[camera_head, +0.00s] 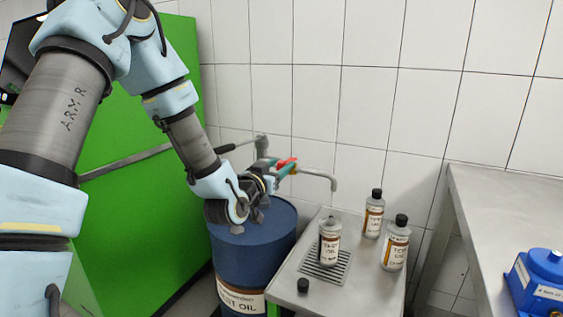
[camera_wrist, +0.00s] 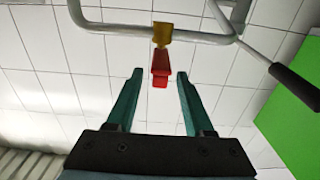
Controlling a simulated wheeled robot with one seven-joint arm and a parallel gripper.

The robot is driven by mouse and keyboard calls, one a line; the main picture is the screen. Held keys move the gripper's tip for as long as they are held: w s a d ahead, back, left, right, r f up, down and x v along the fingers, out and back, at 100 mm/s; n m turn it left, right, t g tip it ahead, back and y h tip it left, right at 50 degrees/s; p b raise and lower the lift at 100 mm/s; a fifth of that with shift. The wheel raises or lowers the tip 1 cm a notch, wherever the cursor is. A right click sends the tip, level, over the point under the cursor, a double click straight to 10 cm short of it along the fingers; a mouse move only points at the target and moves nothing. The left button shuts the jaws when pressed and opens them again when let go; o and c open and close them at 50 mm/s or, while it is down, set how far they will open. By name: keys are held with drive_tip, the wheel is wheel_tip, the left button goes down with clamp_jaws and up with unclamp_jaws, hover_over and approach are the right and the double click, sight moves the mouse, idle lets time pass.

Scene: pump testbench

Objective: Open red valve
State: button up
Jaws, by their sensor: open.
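The red valve handle (camera_wrist: 161,66) hangs from a brass-coloured valve body (camera_wrist: 162,33) on a grey pipe in the wrist view. In the head view the red handle (camera_head: 287,162) shows just beyond my gripper, above the blue drum. My gripper (camera_wrist: 157,76) is open, its two green fingers apart. The tip of the red handle lies between the fingertips in the wrist picture, with clear space on both sides. I cannot tell how deep it is between them. In the head view my gripper (camera_head: 280,172) is partly hidden by my wrist.
A blue oil drum (camera_head: 250,240) stands under my wrist. A metal table (camera_head: 285,288) to its right holds several bottles, including one on a drain grate (camera_head: 327,268), and a black cap (camera_head: 303,286). A pipe spout (camera_head: 333,183) hangs above. A green panel (camera_head: 150,190) stands left.

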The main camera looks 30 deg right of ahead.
drive_tip(key=shift+w+d, duration=0.35)
drive_tip(key=shift+d, duration=0.25)
drive_tip(key=shift+c, duration=0.4)
clamp_jaws()
idle(0.7)
